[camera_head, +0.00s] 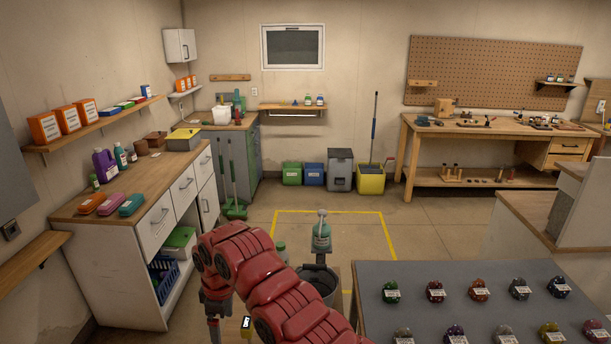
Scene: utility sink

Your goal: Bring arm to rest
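One red, segmented arm of mine (265,280) rises from the bottom edge just right of the middle. It bends over to the left and then points down, so I take it for my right arm. Its dark end, my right gripper (214,330), hangs in front of the white cabinet near the bottom edge. The fingers are small and partly cut off by the frame, so their opening and any held thing cannot be told. My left gripper is not in view.
A white cabinet (158,226) stands left.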

